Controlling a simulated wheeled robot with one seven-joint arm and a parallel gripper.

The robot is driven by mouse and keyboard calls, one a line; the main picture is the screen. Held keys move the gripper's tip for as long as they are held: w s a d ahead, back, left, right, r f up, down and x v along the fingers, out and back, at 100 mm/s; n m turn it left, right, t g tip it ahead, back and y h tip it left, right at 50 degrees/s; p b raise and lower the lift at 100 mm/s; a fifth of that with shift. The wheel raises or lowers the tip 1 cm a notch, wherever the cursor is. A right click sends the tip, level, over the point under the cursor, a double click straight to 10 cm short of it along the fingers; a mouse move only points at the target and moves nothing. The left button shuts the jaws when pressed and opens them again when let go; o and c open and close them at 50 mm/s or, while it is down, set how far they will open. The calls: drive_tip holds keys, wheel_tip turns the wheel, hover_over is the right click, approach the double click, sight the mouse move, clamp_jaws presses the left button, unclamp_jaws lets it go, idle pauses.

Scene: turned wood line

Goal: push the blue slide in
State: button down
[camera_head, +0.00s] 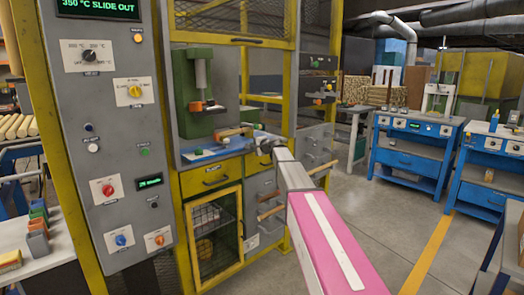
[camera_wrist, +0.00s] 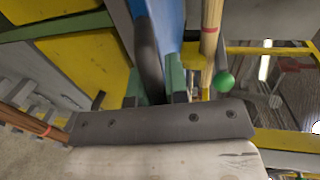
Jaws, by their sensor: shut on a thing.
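The blue slide (camera_head: 215,151) sticks out at the front of the green press (camera_head: 196,90) in the head view, with a wooden piece lying on it. In the wrist view the blue slide (camera_wrist: 170,22) runs up from between my fingers. My gripper (camera_head: 262,143) is at the slide's right front end. In the wrist view my gripper (camera_wrist: 157,90) is shut on a dark handle (camera_wrist: 148,55) beside the blue surface. The handle's grasped end is partly hidden by the fingers. The display (camera_head: 98,7) on the grey panel reads "350 °C SLIDE OUT".
The grey control panel (camera_head: 107,190) with knobs and buttons stands left. Yellow drawers and a mesh-door cabinet (camera_head: 216,235) are below the slide. In the wrist view a wooden rod (camera_wrist: 210,40) and a green ball (camera_wrist: 225,82) are right of the fingers. Blue workbenches (camera_head: 410,150) stand right, beyond open floor.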

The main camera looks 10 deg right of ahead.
sight(245, 143)
drive_tip(key=x, duration=0.2)
drive_tip(key=r+x, duration=0.1)
drive_tip(key=x, duration=0.4)
drive_tip(key=shift+w+a+r, duration=0.2)
drive_tip(key=shift+w+a, duration=0.15)
drive_tip(key=shift+w, duration=0.1)
drive_tip(key=c, duration=1.1)
unclamp_jaws()
drive_tip(key=shift+s+d, duration=0.1)
drive_tip(key=shift+s, duration=0.05)
drive_tip(key=shift+s+d+f, duration=0.1)
drive_tip(key=shift+s+d, duration=0.05)
drive_tip(key=shift+s, duration=0.1)
drive_tip(key=f+v, duration=0.1)
drive_tip(key=v, duration=0.8)
drive_tip(key=f+v, duration=0.1)
drive_tip(key=v, duration=0.9)
drive_tip(key=f+v, duration=0.2)
drive_tip(key=v, duration=0.8)
drive_tip(key=shift+s+d, duration=0.45)
drive_tip(key=shift+s, duration=0.05)
drive_tip(key=shift+c, duration=0.3)
